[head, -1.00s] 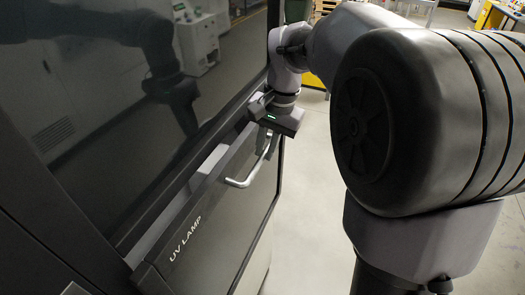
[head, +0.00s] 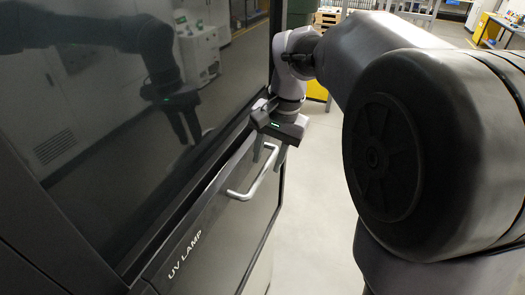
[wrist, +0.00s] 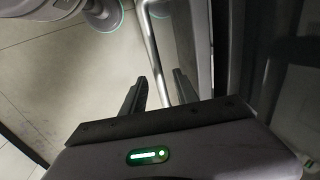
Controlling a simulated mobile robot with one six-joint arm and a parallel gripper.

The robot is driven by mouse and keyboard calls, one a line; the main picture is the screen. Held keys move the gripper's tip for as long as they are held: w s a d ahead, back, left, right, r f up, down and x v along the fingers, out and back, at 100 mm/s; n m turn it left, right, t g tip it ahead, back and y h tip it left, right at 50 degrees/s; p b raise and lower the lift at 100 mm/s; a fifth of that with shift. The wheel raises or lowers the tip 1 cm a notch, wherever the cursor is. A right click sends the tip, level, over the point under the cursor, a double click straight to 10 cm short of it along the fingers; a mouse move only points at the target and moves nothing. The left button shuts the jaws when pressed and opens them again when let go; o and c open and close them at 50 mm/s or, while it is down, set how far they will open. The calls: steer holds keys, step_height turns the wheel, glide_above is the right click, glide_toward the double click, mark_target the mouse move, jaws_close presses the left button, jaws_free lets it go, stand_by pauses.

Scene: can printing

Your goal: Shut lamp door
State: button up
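The lamp door (head: 215,250) is the dark panel lettered "UV LAMP" on the front of the machine, below the big dark window. It looks shut or nearly shut, almost flush with the frame above it. Its silver bar handle (head: 240,195) runs along its upper part; the bar also shows in the wrist view (wrist: 150,48). My gripper (head: 268,160) is at the far end of the handle, fingers pointing down. The fingers are apart and empty in the wrist view (wrist: 157,88), with the bar appearing between them. I cannot tell whether they touch it.
The dark window (head: 120,110) above the door reflects my arm. Pale floor (head: 318,190) lies open to the right of the machine. A yellow crate (head: 317,88) and shelving (head: 385,18) stand farther back.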

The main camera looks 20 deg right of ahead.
step_height(320, 180, up, 17)
steer(key=s+d+p, duration=0.1)
steer(key=s+d, duration=0.1)
steer(key=shift+s+d+p, duration=0.2)
steer(key=shift+p, duration=0.15)
steer(key=shift+f, duration=0.1)
steer(key=s+f+n+t+h+b, duration=0.1)
steer(key=s+f+n+h+b, duration=0.15)
steer(key=f+b, duration=1.15)
steer(key=s+f+n+t+h+b, duration=0.1)
steer(key=s+f+n+b, duration=0.25)
steer(key=f+b, duration=1.05)
steer(key=s+a+f+y+b, duration=0.1)
steer(key=s+a+f+b, duration=0.2)
steer(key=f, duration=0.9)
steer(key=s+a+f+m+t+y+b, duration=0.1)
steer(key=s+a+f+b, duration=0.3)
steer(key=f+b, duration=0.6)
steer(key=s+a+f+t+y+b, duration=0.1)
steer(key=a+f+b, duration=0.4)
steer(key=f, duration=0.8)
steer(key=shift+s+a+f+y+b, duration=0.25)
steer(key=shift+s+f+y+b, duration=0.2)
steer(key=shift+s+b, duration=0.6)
steer(key=shift+s, duration=0.1)
